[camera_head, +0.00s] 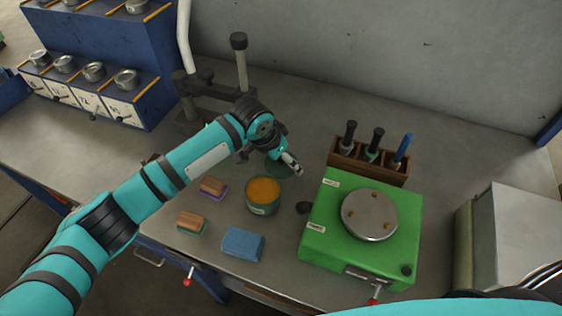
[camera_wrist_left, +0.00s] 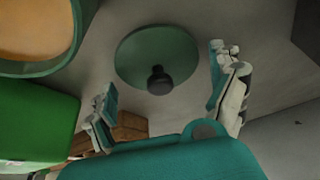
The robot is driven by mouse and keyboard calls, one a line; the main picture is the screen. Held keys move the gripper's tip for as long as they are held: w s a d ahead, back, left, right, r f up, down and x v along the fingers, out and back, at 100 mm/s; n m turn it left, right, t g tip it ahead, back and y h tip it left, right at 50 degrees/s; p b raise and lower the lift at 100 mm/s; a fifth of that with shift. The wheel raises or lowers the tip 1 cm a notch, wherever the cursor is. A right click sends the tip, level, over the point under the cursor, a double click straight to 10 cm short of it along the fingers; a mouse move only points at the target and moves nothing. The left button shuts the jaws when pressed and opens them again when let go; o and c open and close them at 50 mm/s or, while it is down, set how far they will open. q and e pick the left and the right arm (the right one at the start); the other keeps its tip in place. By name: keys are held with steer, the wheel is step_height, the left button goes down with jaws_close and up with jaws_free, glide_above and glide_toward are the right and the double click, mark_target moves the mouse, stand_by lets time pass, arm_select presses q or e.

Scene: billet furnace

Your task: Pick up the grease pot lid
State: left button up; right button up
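The grease pot lid (camera_wrist_left: 137,50) is a round, dark green disc with a black knob. In the left wrist view it lies flat on the bench, between the two fingers of my left gripper (camera_wrist_left: 163,72). The fingers are spread apart and empty, and I see no contact with the knob. In the head view my left gripper (camera_head: 289,163) hangs over the lid (camera_head: 275,171) and partly hides it. The green grease pot (camera_head: 262,208), filled with orange grease, stands uncovered just in front of the lid. My right gripper is not in view.
A green machine (camera_head: 320,215) with a round metal plate stands to the right. A wooden rack (camera_head: 370,170) with several handled tools is behind it. Two brushes and a blue cloth (camera_head: 243,244) lie near the pot. A post stand (camera_head: 205,90) rises behind my arm.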

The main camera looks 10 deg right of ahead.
arm_select(q)
steer(key=c, duration=0.8)
steer(key=shift+c, duration=0.2)
